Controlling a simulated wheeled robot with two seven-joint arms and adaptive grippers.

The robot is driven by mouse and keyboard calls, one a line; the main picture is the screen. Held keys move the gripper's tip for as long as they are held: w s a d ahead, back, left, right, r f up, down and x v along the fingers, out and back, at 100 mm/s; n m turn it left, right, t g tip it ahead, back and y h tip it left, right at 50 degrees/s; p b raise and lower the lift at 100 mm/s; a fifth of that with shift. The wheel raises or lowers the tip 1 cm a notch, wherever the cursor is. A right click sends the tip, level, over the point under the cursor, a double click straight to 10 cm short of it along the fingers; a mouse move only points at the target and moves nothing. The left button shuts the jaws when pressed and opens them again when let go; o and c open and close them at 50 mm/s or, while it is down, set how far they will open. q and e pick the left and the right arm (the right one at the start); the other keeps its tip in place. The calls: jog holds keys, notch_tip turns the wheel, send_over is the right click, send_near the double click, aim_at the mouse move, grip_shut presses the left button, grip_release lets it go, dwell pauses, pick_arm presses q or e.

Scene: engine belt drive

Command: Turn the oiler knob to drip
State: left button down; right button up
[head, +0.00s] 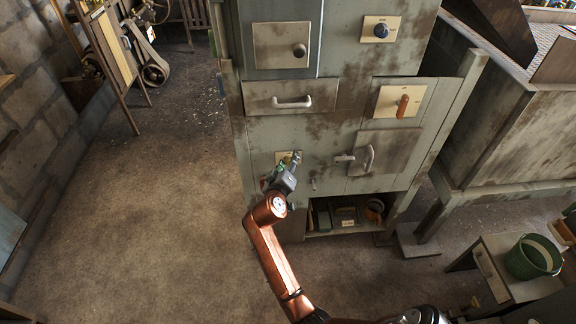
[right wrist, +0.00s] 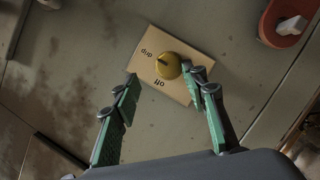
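The oiler knob (right wrist: 168,65) is a round brass-yellow knob on a cream plate (right wrist: 143,62) lettered "drip" and "off", upside down in the right wrist view. A dark mark shows on its face; I cannot tell for certain which word it points to. In the head view the plate (head: 282,157) shows low on the left of the cabinet front, with the knob hidden behind my gripper. My right gripper (right wrist: 163,85) is open, its green-padded fingers apart in front of the plate. The right finger is close beside the knob; I cannot tell if it touches. My left gripper is out of view.
Beneath is an open shelf (head: 345,230) with objects. A green bucket (head: 533,258) stands at right. The floor (head: 140,200) at left is clear.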

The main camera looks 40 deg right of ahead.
notch_tip(320, 180, up, 8)
jog(key=shift+f, duration=0.1)
dwell(1.6)
